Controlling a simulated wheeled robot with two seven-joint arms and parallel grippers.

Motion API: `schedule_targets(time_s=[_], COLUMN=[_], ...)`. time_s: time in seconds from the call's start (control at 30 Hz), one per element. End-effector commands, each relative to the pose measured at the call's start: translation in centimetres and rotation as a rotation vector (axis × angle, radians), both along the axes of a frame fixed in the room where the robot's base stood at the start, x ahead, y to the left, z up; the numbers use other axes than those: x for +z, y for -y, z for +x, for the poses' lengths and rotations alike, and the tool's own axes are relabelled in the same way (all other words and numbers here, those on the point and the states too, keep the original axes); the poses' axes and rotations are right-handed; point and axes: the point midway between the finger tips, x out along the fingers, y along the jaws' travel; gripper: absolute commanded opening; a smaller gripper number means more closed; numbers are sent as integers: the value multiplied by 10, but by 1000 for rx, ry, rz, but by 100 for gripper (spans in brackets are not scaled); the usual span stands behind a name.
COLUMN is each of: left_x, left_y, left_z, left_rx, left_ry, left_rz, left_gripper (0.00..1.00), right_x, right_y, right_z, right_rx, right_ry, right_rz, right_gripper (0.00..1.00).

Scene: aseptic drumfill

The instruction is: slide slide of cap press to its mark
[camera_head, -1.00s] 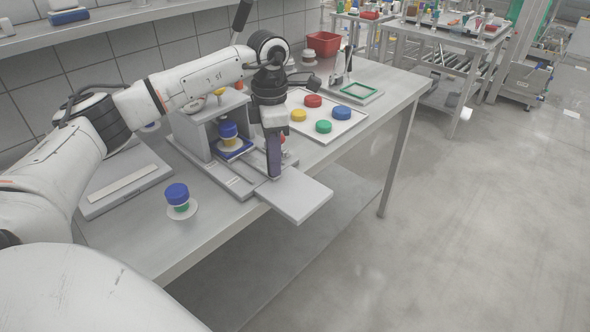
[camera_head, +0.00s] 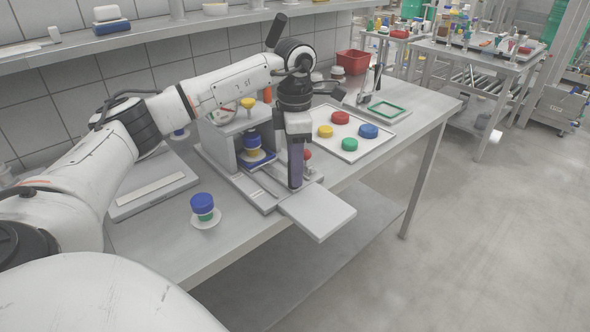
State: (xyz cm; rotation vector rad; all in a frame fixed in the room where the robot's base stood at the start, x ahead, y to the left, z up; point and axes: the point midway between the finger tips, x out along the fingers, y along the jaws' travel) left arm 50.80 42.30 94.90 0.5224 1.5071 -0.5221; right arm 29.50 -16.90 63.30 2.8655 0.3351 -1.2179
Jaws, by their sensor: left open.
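The cap press (camera_head: 222,146) is a grey frame on the bench with a rail base running toward the front edge. Its slide (camera_head: 318,211) is a flat grey plate that sticks out past the bench's front edge. A blue-capped container (camera_head: 253,143) stands inside the press on a blue plate (camera_head: 257,160). My left gripper (camera_head: 296,183) points straight down at the front of the press, by the inner end of the slide. Its jaws look edge-on, and I cannot tell whether they touch the slide. A mark is not clear to me. My right gripper is not in view.
A white tray (camera_head: 352,153) with red, yellow, green and blue caps lies to the right. A red bin (camera_head: 351,63) stands behind. A grey flat device (camera_head: 150,187) lies left.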

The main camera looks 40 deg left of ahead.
Motion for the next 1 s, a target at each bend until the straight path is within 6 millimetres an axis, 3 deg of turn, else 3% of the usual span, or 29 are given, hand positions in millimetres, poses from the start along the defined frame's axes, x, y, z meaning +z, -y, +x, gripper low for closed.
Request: schedule_targets(time_s=[0.2, 0.4, 0.6, 1.0], left_x=[46, 78, 89, 89], left_y=[0, 0, 0, 0], left_z=[1, 1, 0, 0], left_rx=[0, 1, 1, 1], left_ry=[7, 5, 3, 2], left_rz=[-1, -2, -1, 0], left_gripper=[40, 40, 40, 40], right_x=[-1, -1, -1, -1], right_y=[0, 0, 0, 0], right_z=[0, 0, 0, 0], right_rx=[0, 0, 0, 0], right_ry=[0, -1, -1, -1], right_rz=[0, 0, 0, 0], right_gripper=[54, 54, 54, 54])
